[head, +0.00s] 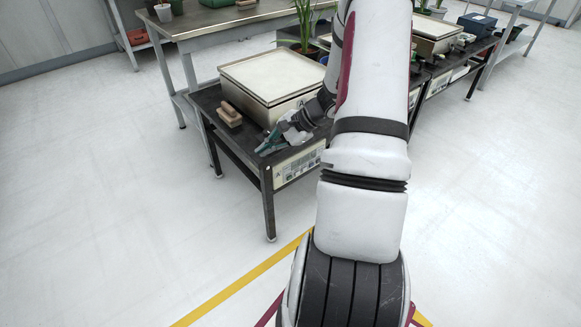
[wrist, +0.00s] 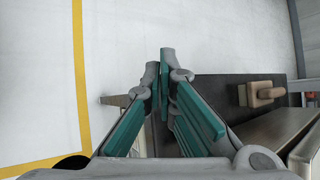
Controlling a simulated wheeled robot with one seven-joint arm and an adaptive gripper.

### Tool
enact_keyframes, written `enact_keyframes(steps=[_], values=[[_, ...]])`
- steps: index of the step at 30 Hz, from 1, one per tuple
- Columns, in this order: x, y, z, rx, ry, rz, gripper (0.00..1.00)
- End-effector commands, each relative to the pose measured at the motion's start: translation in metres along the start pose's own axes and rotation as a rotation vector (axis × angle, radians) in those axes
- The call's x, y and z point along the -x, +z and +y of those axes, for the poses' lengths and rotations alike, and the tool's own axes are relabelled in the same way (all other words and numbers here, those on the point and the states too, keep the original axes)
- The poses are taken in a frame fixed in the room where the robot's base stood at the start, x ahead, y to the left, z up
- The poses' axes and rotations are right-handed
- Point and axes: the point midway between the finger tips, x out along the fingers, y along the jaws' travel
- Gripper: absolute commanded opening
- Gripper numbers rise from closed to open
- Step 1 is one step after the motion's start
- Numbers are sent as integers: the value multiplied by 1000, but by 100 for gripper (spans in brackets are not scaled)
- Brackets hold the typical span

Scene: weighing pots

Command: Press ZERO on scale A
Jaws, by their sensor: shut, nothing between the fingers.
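Scale A (head: 262,101) is a low box with a pale square top and a letter A on its side, on a dark table (head: 238,150). Its side also shows at the lower right of the wrist view (wrist: 265,130). My gripper (head: 265,148) is just in front of scale A, over the front edge of the table, with green finger pads. In the wrist view my gripper (wrist: 164,75) has its fingertips together with nothing between them. No ZERO button can be made out; my arm covers the area right of the gripper.
A wooden-handled block (head: 229,114) lies left of scale A; it also shows in the wrist view (wrist: 258,94). A printed panel (head: 298,164) hangs on the table front. A potted plant (head: 305,25) stands behind scale A. The floor at left is clear.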

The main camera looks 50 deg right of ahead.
Motion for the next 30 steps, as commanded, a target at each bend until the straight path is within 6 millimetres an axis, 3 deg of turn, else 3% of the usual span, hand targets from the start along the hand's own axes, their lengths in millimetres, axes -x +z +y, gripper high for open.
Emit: enact_keyframes(steps=[1, 6, 9, 13, 19, 30], values=[[1, -28, 12, -82, -38, 20, 0], [0, -109, 60, -334, -160, 95, 0], [-2, -150, 96, -484, -228, 139, 0], [-6, -188, 141, -648, -295, 184, 0], [-13, -214, 183, -788, -346, 220, 0], [-14, -218, 191, -811, -353, 227, 0]])
